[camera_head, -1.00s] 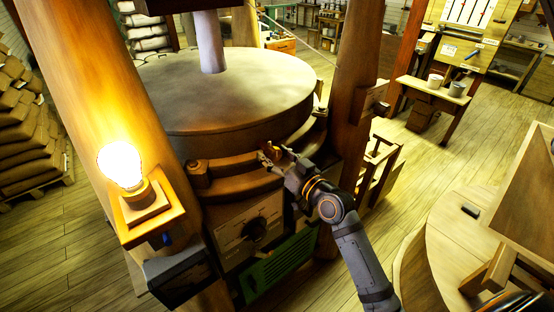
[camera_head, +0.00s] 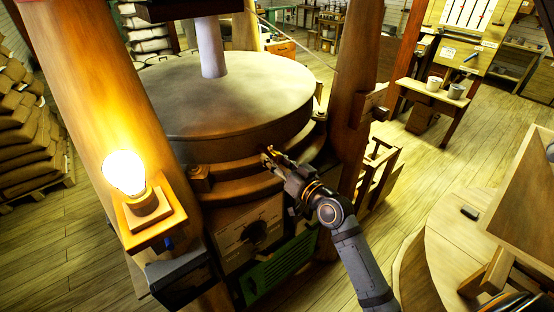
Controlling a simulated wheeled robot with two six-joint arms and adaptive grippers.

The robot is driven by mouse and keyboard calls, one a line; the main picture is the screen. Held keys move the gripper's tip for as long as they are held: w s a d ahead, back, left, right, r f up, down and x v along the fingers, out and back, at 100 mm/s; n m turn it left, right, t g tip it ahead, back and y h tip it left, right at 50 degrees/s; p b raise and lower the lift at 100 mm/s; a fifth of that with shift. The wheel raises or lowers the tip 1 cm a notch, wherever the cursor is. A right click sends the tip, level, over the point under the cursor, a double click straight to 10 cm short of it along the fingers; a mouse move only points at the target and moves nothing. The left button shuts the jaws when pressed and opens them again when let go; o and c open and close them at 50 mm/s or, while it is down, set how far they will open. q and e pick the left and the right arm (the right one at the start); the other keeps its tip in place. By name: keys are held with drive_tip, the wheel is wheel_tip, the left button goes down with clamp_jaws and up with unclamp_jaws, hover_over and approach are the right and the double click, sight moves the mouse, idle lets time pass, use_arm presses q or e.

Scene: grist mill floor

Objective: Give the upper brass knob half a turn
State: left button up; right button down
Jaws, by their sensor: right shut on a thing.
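My right gripper (camera_head: 270,156) reaches in from the lower right to the front of the round millstone housing (camera_head: 225,105). Its jaws are shut at the stepped wooden rim below the housing. A small brass-coloured spot shows at the fingertips; I take it as the upper brass knob (camera_head: 268,150), mostly hidden by the fingers. How far the knob is turned cannot be made out. Below is a front panel with a dark round dial (camera_head: 254,233), clear of the gripper. My left gripper is not in view.
A lit bulb (camera_head: 124,172) on a wooden bracket is fixed to the left post. A thick post (camera_head: 350,90) stands just right of the gripper. A curved wooden table (camera_head: 450,250) is at lower right. Open plank floor lies beyond.

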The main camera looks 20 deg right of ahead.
drive_tip(key=shift+m, duration=0.3)
drive_tip(key=shift+r+m+p, duration=0.15)
drive_tip(key=shift+m+p, duration=0.5)
drive_tip(key=shift+m, duration=0.65)
